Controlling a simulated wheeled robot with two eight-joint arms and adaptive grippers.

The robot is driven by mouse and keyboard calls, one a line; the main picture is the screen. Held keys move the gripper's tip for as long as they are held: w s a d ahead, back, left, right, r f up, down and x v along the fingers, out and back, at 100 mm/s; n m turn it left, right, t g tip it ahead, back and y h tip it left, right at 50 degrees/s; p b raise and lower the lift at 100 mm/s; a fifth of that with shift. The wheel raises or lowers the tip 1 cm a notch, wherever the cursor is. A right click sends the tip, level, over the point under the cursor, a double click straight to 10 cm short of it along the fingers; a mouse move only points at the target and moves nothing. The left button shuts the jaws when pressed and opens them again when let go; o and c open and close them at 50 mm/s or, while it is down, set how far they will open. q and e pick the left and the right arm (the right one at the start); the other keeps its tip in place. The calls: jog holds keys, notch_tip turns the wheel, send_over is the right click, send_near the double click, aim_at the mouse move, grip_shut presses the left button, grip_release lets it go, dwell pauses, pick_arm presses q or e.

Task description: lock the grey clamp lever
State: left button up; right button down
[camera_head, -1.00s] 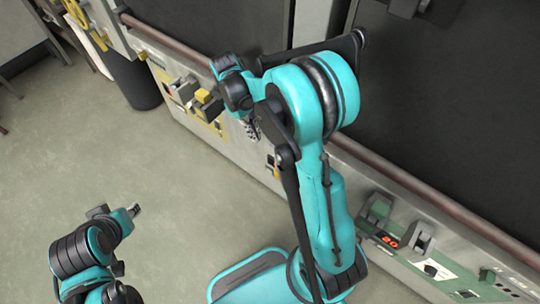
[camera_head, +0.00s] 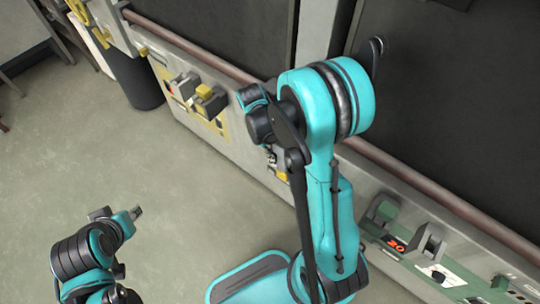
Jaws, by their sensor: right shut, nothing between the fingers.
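A grey lever block (camera_head: 430,242) stands on the green control panel at the lower right. A dark grey lever block (camera_head: 184,86) is on the yellow-edged panel at the left, beside a yellow-topped one. I cannot tell which is the clamp lever or whether either is locked. My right gripper (camera_head: 271,158) is shut and empty, close to the machine front between the two panels and partly hidden by my arm. It is apart from both grey levers. My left gripper (camera_head: 136,212) is small at the lower left, over the floor, far from the levers; its jaws are unclear.
A brown rail (camera_head: 190,58) runs along the machine front above the panels. A dark bin (camera_head: 138,85) stands at the upper left. Open floor (camera_head: 170,160) lies in front.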

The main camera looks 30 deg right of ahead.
jog(key=shift+s+d+f+g+h+b, duration=0.15)
jog(key=shift+s+d+g+h+b, duration=0.15)
jog(key=shift+s+g+b, duration=0.4)
jog(key=shift+w, duration=0.1)
